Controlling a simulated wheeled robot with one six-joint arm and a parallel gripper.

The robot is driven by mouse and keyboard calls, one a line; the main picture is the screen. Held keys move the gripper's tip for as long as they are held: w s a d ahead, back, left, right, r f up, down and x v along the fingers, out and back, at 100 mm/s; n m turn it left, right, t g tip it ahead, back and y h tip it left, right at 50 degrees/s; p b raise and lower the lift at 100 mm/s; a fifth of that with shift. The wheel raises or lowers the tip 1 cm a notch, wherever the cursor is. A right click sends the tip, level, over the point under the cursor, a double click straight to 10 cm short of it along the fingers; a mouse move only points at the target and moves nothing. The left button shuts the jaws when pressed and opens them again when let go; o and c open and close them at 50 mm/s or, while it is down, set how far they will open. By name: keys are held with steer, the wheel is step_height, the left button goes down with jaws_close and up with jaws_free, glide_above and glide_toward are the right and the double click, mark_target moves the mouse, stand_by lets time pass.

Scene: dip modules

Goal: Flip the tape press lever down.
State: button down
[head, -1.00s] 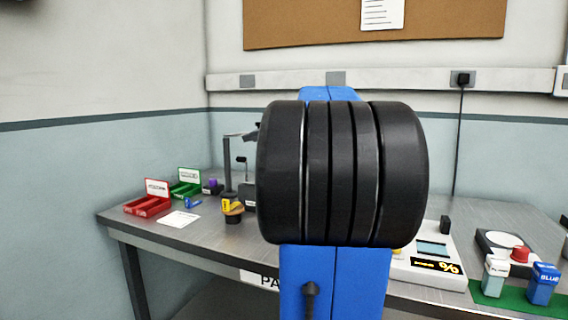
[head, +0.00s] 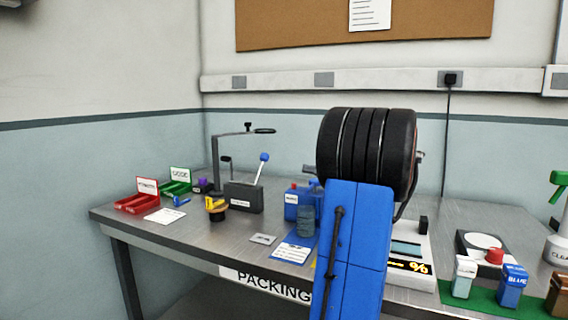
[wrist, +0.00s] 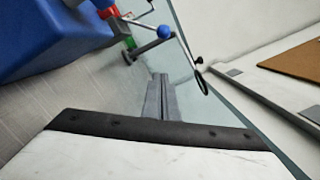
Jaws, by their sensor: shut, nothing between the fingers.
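The tape press (head: 244,196) is a dark grey block on the bench, left of centre in the head view. Its lever (head: 260,170) stands up, leaning right, with a blue ball knob (head: 264,157). The lever's blue knob (wrist: 163,31) also shows near the top of the wrist view, beyond my fingertips. My gripper (wrist: 162,78) is shut and empty, apart from the lever. In the head view my arm hides the gripper.
A dark post with a horizontal arm (head: 246,132) stands behind the press. A yellow tape item (head: 215,205) sits left of it. Blue containers (head: 296,201) stand to its right. A large blue body (wrist: 45,35) fills the wrist view's upper left.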

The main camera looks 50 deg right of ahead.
steer(key=shift+w, duration=0.15)
steer(key=w+a+r, duration=0.2)
steer(key=w+a, duration=0.5)
steer(key=w, duration=0.1)
steer(key=shift+w+a+r, duration=0.15)
steer(key=shift+w+r, duration=0.1)
steer(key=shift+r, duration=0.05)
stand_by(0.3)
stand_by(0.4)
